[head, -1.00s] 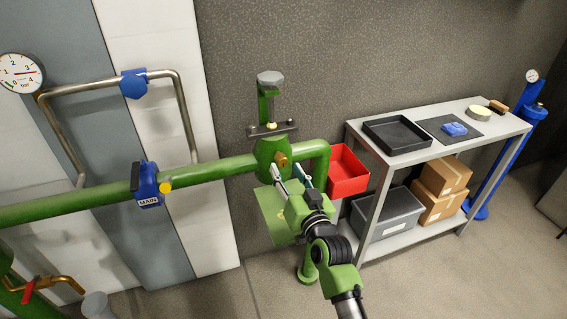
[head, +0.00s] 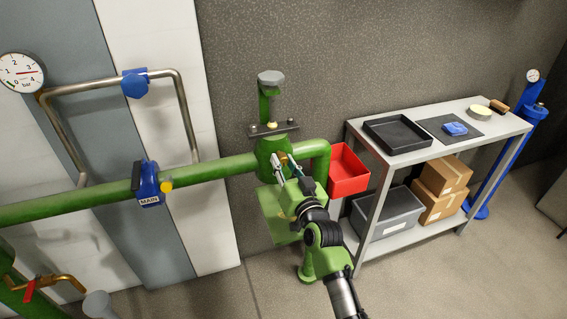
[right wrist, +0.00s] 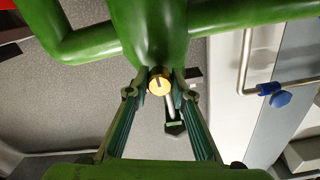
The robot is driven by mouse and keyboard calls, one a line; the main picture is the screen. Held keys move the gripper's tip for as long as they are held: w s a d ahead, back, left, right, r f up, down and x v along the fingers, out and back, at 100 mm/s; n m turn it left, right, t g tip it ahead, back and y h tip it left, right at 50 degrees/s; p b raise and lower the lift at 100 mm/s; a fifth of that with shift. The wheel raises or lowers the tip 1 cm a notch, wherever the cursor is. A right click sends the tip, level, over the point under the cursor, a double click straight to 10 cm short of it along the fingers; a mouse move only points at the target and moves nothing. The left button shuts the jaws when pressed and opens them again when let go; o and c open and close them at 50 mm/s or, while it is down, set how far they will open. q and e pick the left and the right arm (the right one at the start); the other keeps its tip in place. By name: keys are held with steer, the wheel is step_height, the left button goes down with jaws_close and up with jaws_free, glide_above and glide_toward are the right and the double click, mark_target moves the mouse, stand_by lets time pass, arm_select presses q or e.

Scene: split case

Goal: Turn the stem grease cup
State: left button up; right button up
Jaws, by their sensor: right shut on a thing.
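The brass grease cup (right wrist: 159,87) shows in the right wrist view as a round gold cap with a dark line on its face, on the green valve body (right wrist: 148,35). My right gripper (right wrist: 160,77) has one finger on each side of the cup and is shut on it. In the head view my right gripper (head: 281,162) reaches up to the front of the valve body (head: 268,147), and its fingers mostly hide the cup. My left gripper is not in view.
A green pipe (head: 215,170) runs left to a blue MAIN block (head: 147,185). A red bin (head: 347,172) is close right of my gripper, beside a grey shelf table (head: 400,160). A green plate (head: 275,214) hangs below the valve.

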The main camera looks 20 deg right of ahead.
steer(key=shift+m+p, duration=0.35)
steer(key=shift+m, duration=0.35)
steer(key=o, duration=1.1)
steer(key=shift+s, duration=0.1)
steer(key=s, duration=1.1)
steer(key=shift+s+d, duration=0.2)
steer(key=shift+s, duration=0.2)
steer(key=shift+f, duration=0.1)
